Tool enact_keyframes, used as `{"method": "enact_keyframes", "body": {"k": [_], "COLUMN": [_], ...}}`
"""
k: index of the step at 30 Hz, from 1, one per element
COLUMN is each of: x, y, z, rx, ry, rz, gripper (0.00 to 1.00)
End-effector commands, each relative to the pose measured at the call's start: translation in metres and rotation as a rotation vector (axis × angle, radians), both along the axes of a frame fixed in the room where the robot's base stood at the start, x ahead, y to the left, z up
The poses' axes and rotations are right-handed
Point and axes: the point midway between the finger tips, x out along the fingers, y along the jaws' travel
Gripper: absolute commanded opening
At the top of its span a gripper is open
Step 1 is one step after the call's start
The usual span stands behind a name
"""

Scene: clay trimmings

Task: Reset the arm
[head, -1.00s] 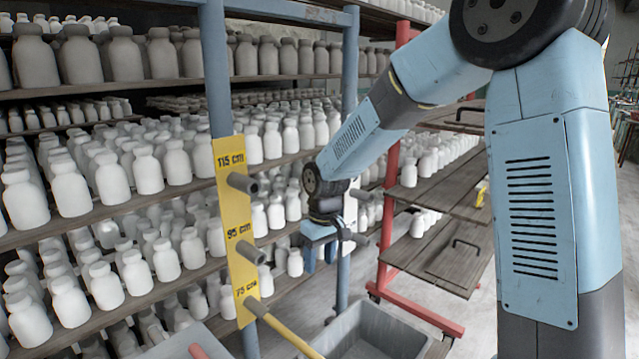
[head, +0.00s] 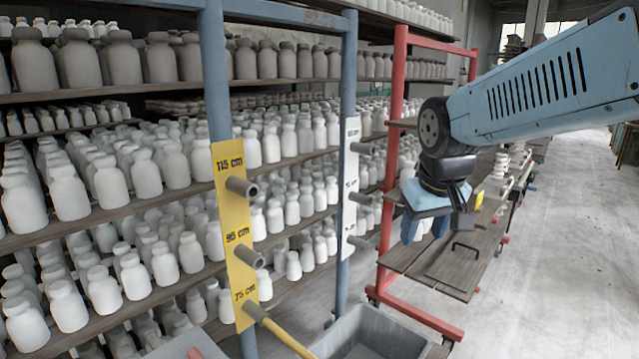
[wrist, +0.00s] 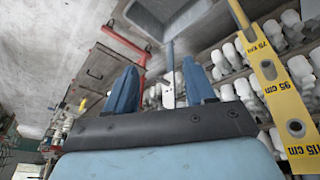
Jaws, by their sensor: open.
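My gripper (head: 424,228) hangs in the air in front of the red-framed cart, its blue fingers pointing down. In the wrist view the two blue fingers of my gripper (wrist: 162,92) stand well apart with nothing between them. My blue arm reaches in from the right edge of the head view. The far side of the gripper is hidden.
Shelves of white bottles (head: 150,172) fill the left. A yellow height plate (head: 232,205) with pegs is on a blue post; a yellow-handled tool (head: 285,338) rests there. A grey bin (head: 375,325) stands below. The red cart (head: 393,95) is behind my gripper; floor (head: 560,260) is clear at right.

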Motion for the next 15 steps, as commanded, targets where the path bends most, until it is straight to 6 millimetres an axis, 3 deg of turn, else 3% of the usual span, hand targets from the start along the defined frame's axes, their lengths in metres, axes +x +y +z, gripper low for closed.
{"method": "enact_keyframes", "body": {"k": [9, 15], "x": [-0.064, -0.086], "y": [-0.038, -0.049], "z": [0.018, 0.019], "rx": [0.066, 0.095], "ry": [-0.105, -0.139], "rz": [-0.136, -0.181], "gripper": [0.54, 0.54]}}
